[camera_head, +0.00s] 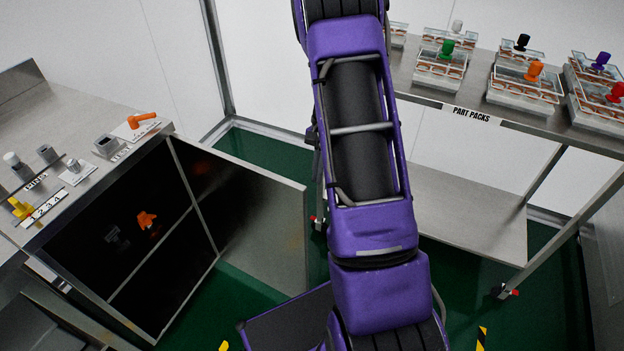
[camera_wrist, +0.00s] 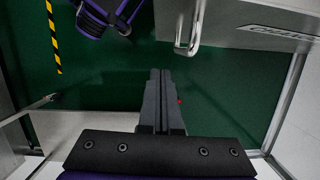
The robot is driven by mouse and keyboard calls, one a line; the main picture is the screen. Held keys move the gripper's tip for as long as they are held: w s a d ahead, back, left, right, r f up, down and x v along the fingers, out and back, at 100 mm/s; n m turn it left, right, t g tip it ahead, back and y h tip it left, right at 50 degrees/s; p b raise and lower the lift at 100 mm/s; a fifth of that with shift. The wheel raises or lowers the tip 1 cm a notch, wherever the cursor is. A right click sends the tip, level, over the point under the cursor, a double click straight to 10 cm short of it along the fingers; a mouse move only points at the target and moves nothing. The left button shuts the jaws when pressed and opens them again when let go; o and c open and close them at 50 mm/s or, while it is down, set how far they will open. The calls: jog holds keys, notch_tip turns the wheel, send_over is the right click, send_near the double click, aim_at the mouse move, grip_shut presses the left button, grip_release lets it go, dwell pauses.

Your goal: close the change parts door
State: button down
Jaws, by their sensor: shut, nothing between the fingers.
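The change parts door (camera_head: 255,215) is a grey metal panel standing open, swung out from the right corner of the cabinet (camera_head: 170,128) at left in the head view. The cabinet front is dark, with an orange shape (camera_head: 147,219) showing in it. In the wrist view, a panel with a partly readable "CHANGE" label (camera_wrist: 283,32) is at upper right, and a metal bar handle (camera_wrist: 190,35) is left of it. My gripper (camera_wrist: 160,72) is shut and empty. Its tips are below and left of the handle, apart from it in the picture. The head view does not show the gripper.
The cabinet top holds a yellow knob (camera_head: 20,208), an orange handle (camera_head: 142,120) and grey parts. A table (camera_head: 590,125) labelled part packs stands at right with several trays. Green floor (camera_head: 265,150) lies between them. A yellow-black striped strip (camera_wrist: 53,37) shows in the wrist view.

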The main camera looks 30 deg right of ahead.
jog(key=s+a+f+b, duration=0.1)
jog(key=s+a+f, duration=0.2)
jog(key=a+f, duration=0.2)
jog(key=shift+d+x, duration=0.3)
jog(key=shift+x, duration=1.15)
jog(key=shift+f, duration=0.1)
